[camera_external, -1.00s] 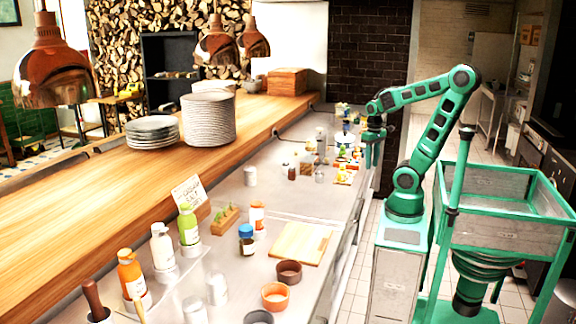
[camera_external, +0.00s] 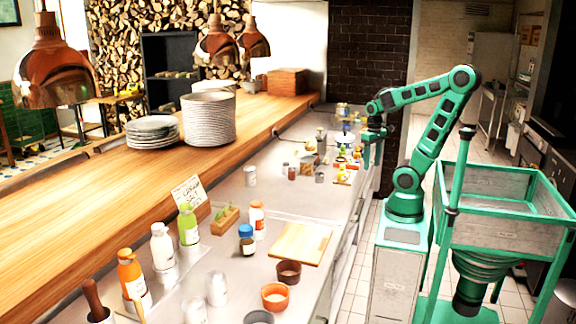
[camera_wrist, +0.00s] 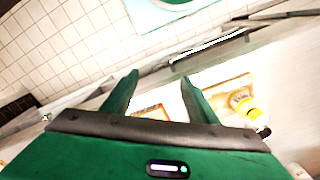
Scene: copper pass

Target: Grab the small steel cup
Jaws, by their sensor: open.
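My gripper (camera_external: 371,158) hangs beside the far right edge of the steel counter in the external view. In the wrist view, its two green fingers (camera_wrist: 160,92) are apart with nothing between them. Several small metal-looking cups show in the external view, and I cannot tell which one the task means. One small grey cup (camera_external: 320,177) stands near the far cluster of items, closest to my gripper. Two more (camera_external: 216,289) stand at the near end. No cup is clear in the wrist view.
A yellow-labelled bottle (camera_wrist: 243,103) shows right of my fingers. Tiled floor (camera_wrist: 60,45) lies beyond the counter edge.

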